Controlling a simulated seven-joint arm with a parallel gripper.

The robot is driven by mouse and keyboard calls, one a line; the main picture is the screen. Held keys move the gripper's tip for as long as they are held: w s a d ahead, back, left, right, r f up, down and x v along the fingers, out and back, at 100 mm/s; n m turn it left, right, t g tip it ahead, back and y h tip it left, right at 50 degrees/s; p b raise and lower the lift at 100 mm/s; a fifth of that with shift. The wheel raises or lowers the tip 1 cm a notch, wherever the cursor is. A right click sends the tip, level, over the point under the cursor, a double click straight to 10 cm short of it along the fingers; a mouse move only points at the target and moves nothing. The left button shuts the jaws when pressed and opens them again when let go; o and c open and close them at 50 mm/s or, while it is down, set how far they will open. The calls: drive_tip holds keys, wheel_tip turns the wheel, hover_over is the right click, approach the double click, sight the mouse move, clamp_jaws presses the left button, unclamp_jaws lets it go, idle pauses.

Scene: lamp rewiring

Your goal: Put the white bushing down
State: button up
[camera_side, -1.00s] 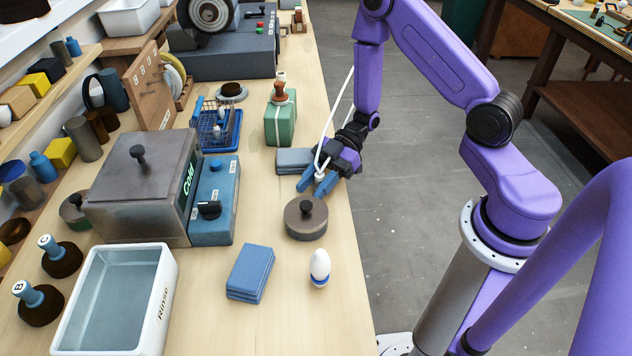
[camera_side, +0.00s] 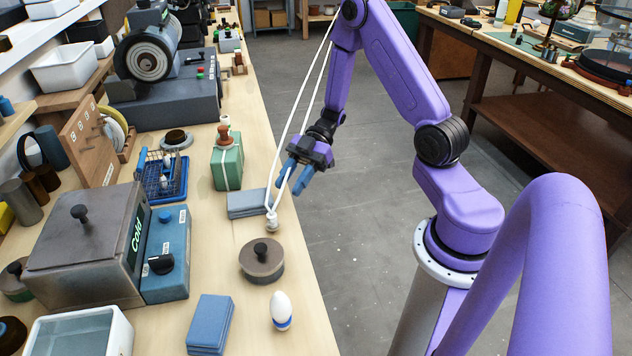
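The small white bushing (camera_side: 271,221) stands on the bench top near its right edge, between the folded grey-blue cloth and the round grey lid. White cord (camera_side: 274,165) runs up from it, past my gripper and along my forearm. My gripper (camera_side: 291,183) is above and to the right of the bushing, apart from it, near the bench edge. Its two blue fingers are spread with no part held between them. The cord passes close to the fingers; I cannot tell whether it touches them.
The round grey lid (camera_side: 262,260) with a black knob lies just in front of the bushing. The folded grey-blue cloth (camera_side: 246,203) lies behind it. A white egg-shaped piece (camera_side: 281,309), another blue cloth (camera_side: 209,322) and a green block (camera_side: 227,165) stand nearby.

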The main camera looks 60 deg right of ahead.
drive_tip(key=w+a+t+h, duration=0.1)
drive_tip(key=w, duration=0.1)
drive_tip(key=w+a+r+t+h, duration=0.1)
drive_tip(key=w+a+h, duration=0.1)
drive_tip(key=w+a+r+t+h, duration=0.1)
drive_tip(key=w+a+t+h, duration=0.1)
drive_tip(key=shift+w+a+m, duration=0.15)
drive_tip(key=shift+w+m, duration=0.2)
drive_tip(key=shift+m, duration=0.05)
drive_tip(key=s+a+r+m+h, duration=0.4)
drive_tip(key=s+r+h, duration=0.25)
drive_tip(key=s, duration=0.45)
drive_tip(key=s+d+r+g+h, duration=0.1)
drive_tip(key=s+g, duration=0.3)
drive_tip(key=s, duration=1.2)
drive_tip(key=shift+s+d+r+m, duration=0.25)
drive_tip(key=shift+d+r, duration=0.2)
drive_tip(key=shift+d, duration=0.25)
